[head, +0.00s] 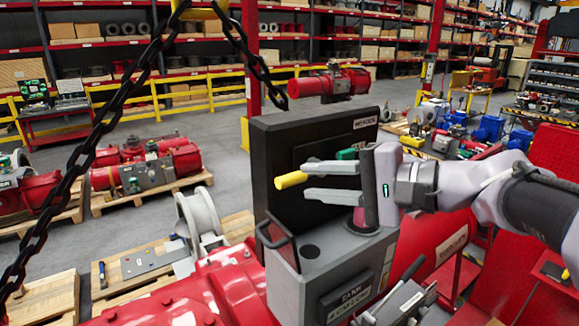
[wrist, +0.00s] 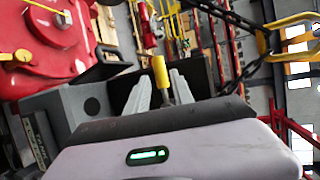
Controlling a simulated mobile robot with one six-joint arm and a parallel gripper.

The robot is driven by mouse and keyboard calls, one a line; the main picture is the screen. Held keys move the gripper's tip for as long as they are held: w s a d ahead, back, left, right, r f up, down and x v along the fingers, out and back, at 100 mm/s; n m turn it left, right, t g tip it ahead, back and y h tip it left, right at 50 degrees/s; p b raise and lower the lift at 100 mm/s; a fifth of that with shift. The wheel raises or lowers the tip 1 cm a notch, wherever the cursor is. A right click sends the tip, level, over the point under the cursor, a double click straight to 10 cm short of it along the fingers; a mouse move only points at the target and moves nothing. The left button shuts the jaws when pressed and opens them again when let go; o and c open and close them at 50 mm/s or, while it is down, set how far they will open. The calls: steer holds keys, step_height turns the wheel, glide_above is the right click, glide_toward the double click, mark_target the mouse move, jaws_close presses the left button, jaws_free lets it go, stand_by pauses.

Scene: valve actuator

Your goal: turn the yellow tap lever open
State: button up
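The yellow tap lever (head: 291,180) points left in the head view, in front of the dark panel of the grey unit. In the wrist view the lever (wrist: 160,72) shows as a yellow grip on a grey stem. My gripper (head: 306,178) is open, with one finger above the lever and one below it in the head view. In the wrist view my gripper (wrist: 161,77) has a finger on each side of the lever, with gaps visible. The yellow end reaches past the fingertips. The lever's pivot is hidden behind my gripper.
The grey tank unit (head: 345,270) with a black handle (head: 272,231) stands below my gripper. The dark panel (head: 312,150) rises behind. A black chain (head: 85,160) hangs at the left. Red machinery (head: 195,297) fills the lower front. Pallets and open floor lie farther left.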

mark_target(295, 180)
steer(key=p+x, duration=0.1)
steer(key=x, duration=0.5)
steer(key=shift+s+r, duration=0.1)
jaws_close()
stand_by(1.2)
